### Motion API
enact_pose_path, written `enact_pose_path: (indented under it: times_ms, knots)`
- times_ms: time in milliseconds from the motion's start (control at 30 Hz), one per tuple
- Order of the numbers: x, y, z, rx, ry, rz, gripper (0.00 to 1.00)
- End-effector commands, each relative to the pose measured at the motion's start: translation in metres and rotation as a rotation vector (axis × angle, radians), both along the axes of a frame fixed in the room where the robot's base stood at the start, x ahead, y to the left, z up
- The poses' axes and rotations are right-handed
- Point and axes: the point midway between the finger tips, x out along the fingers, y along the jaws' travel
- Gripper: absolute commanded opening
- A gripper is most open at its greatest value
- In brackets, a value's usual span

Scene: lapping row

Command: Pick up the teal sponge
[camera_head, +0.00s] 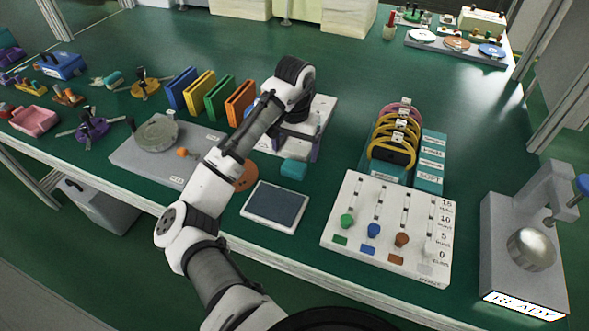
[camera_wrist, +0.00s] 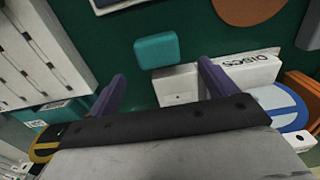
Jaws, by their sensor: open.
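The sponge lies beyond the fingertips, roughly in line with the gap, and looks untouched.
The white rack labelled DISCS (camera_wrist: 240,70) lies below the fingers. Near the sponge are a dark pad in a pale frame (camera_head: 275,206), a brown disc (camera_head: 245,177) and a white slider board (camera_head: 388,235). Upright coloured plates (camera_head: 220,99) stand left. Bare bench lies right of the sponge.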

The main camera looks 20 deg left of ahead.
Motion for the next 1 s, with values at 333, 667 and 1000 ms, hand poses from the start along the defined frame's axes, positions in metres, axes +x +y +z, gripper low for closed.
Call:
enact_pose_path:
  times_ms: [333, 667, 1000]
  knots:
    - [-0.007, -0.001, -0.029, -0.004, 0.0, 0.0, 0.85]
    - [-0.01, -0.001, -0.06, 0.001, 0.0, 0.0, 0.85]
    - [-0.01, -0.001, -0.06, 0.001, 0.0, 0.0, 0.64]
